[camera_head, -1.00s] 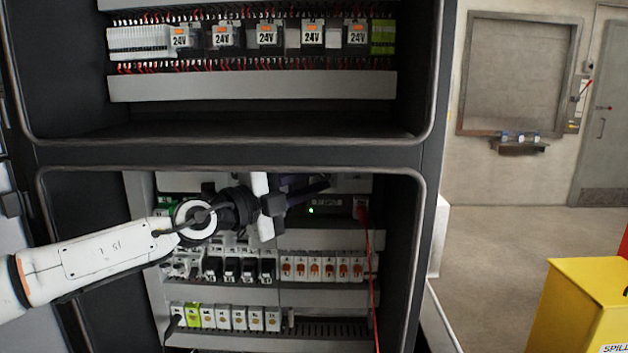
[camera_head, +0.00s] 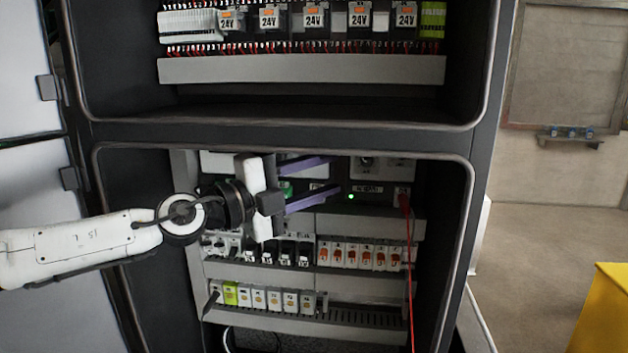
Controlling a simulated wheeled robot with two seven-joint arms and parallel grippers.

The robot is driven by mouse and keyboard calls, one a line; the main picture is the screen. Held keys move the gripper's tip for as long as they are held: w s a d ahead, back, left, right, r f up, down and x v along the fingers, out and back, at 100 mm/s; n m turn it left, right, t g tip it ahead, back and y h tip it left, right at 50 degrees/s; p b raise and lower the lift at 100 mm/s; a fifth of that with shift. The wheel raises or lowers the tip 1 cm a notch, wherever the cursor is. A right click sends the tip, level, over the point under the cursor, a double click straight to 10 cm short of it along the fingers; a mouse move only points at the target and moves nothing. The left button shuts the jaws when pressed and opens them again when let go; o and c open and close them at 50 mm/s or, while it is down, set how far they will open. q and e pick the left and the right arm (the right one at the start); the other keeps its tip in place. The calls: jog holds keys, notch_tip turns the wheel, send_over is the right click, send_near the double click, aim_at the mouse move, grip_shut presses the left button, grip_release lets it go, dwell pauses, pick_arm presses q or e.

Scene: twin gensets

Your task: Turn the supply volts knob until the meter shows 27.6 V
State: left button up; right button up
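My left gripper (camera_head: 335,175) reaches into the lower cabinet opening from the left. Its two purple fingers are apart, with nothing visible between them, and point right. A dark unit (camera_head: 375,197) with a green light and a small pale label or display stands just right of the fingertips; its text is too small to read. Above it, a pale panel carries a small round dark part (camera_head: 366,161), which may be the supply volts knob; I cannot tell for certain. The fingertips appear left of it, and I see no contact. I cannot identify the meter or its reading. My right gripper is not in view.
Rows of breakers (camera_head: 358,256) and terminal blocks (camera_head: 267,297) lie below the gripper. The cabinet's dark frame (camera_head: 285,137) bounds the opening above. A red cable (camera_head: 410,265) hangs at the right. A yellow bin (camera_head: 604,315) stands outside to the right.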

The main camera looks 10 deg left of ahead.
pick_arm(q)
jog(key=shift+v, duration=1.15)
